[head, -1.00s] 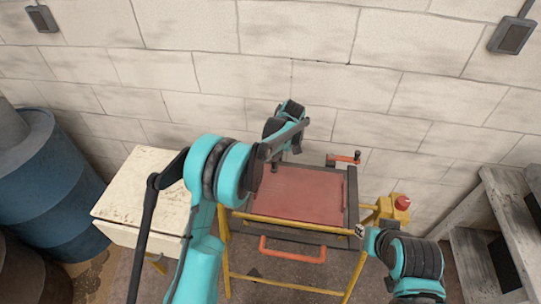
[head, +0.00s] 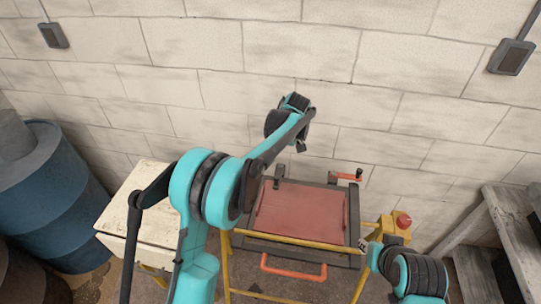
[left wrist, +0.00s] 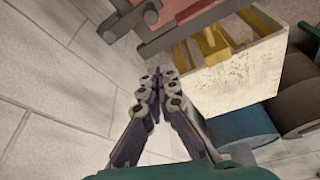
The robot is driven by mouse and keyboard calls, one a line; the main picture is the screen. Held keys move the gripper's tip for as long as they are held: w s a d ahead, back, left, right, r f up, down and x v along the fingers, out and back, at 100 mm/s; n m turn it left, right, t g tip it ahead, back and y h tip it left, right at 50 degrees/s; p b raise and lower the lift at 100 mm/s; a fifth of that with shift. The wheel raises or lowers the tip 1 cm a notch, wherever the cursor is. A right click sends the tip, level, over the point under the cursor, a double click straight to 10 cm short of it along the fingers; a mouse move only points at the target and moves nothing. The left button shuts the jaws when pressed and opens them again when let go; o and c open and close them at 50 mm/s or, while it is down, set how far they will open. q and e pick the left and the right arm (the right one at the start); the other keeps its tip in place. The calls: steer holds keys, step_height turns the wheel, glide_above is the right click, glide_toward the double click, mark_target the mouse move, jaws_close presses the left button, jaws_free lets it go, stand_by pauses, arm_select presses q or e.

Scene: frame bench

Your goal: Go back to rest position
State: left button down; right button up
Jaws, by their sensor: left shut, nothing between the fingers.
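My left gripper (head: 300,147) hangs in the air near the wall, above the back edge of the frame bench, and is small and partly hidden by its own wrist. In the left wrist view its dark fingers (left wrist: 158,95) come together with nothing between them. The frame bench (head: 345,215) holds a red panel (head: 300,207) in a dark frame on yellow legs. My right arm shows at the lower right in the head view, folded low beside the bench; I cannot make out its gripper.
An orange handle (head: 293,269) sticks out at the bench front, and an orange-handled crank (head: 346,176) at its back. A yellow box with a red button (head: 404,221) is on its right. A cream box (head: 118,220), blue barrel (head: 45,205) and grey shelf (head: 473,225) flank it.

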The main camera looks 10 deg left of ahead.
arm_select(q)
steer(key=s+a+r+m+t+h+b, duration=0.1)
steer(key=s+a+r+m+b, duration=0.15)
steer(key=s, duration=0.45)
steer(key=s+a+r+m+t+h+b, duration=0.1)
steer(key=s+r+m, duration=0.3)
steer(key=s, duration=0.4)
steer(key=s+f+m+t+b, duration=0.1)
steer(key=s+f+m+t, duration=0.1)
steer(key=s, duration=0.6)
steer(key=s+a+f+m+t+h+b, duration=0.1)
steer(key=s+f+m+t+b, duration=0.1)
steer(key=s+f+m, duration=0.3)
steer(key=s, duration=0.4)
steer(key=shift+f+h, duration=0.3)
steer(key=shift+f, duration=0.1)
steer(key=shift+m, duration=0.25)
